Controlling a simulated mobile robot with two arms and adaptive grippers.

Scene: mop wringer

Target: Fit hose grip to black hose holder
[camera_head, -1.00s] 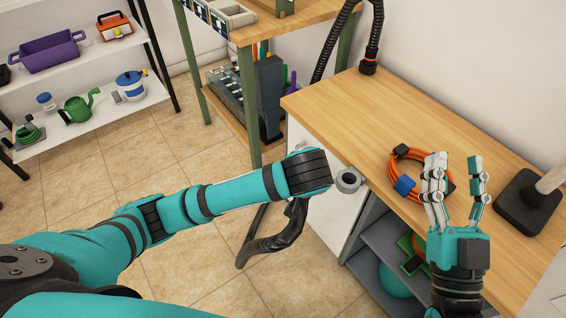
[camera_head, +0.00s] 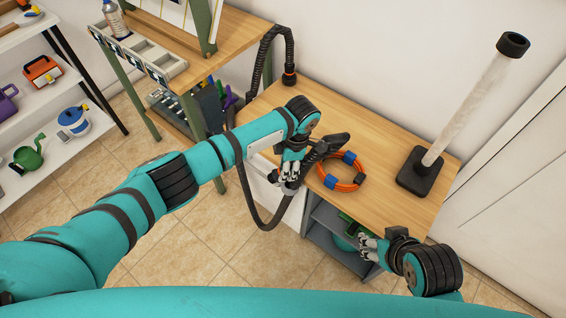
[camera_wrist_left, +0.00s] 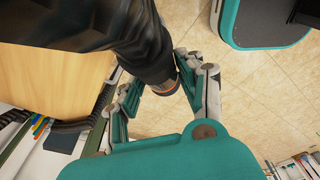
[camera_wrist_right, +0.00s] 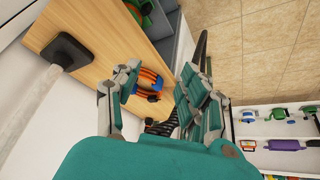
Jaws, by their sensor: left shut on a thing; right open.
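The black hose grip (camera_head: 325,147) is in my left gripper (camera_head: 291,172), at the front left edge of the wooden bench and raised above it. In the left wrist view the fingers of the left gripper (camera_wrist_left: 165,85) close around the dark grip (camera_wrist_left: 145,45), near an orange ring. The corrugated black hose (camera_head: 250,200) loops down from it. A stand on the bench has a black base (camera_head: 424,175), a pale upright tube and a black ring-shaped top (camera_head: 513,44); I cannot tell whether this is the hose holder. My right gripper (camera_head: 368,247) is open and empty by the bench's front edge.
An orange coiled cable (camera_head: 357,183) with blue and black clips lies on the bench (camera_head: 395,150). The hose's other end stands upright at the back left (camera_head: 289,75). A second table (camera_head: 240,32) and a white shelf (camera_head: 80,90) are left. The bench's middle is mostly clear.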

